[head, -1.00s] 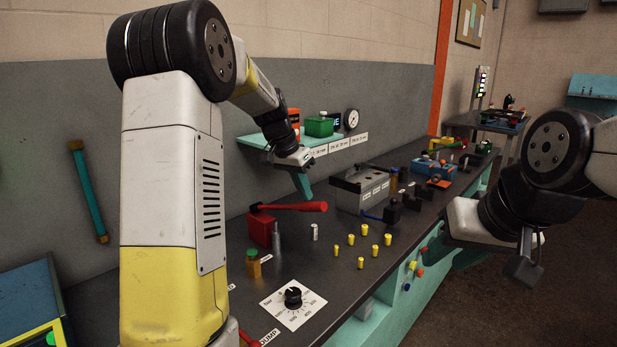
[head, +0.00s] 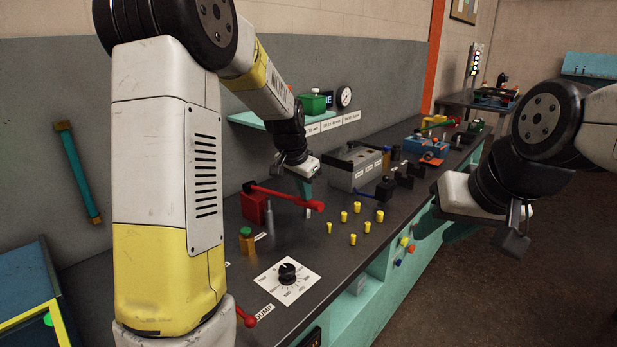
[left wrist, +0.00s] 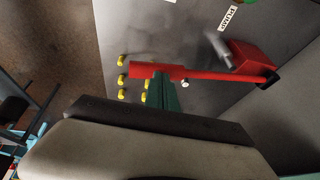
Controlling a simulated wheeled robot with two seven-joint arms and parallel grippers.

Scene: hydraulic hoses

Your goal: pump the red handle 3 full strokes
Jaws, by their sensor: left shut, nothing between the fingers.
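The red handle (head: 285,196) runs right from the red pump block (head: 254,207) on the bench, sloping down toward its thick grip end. In the left wrist view the handle (left wrist: 215,75) crosses the picture, with the pump block (left wrist: 250,57) at right. My left gripper (head: 306,199) points down at the grip end. Its shut green fingers (left wrist: 161,70) reach the handle near that end, not around it; I cannot tell whether they touch.
Several yellow fittings (head: 352,222) stand right of the handle. A grey box (head: 354,168) stands behind, and a teal shelf (head: 250,120) hangs on the wall.

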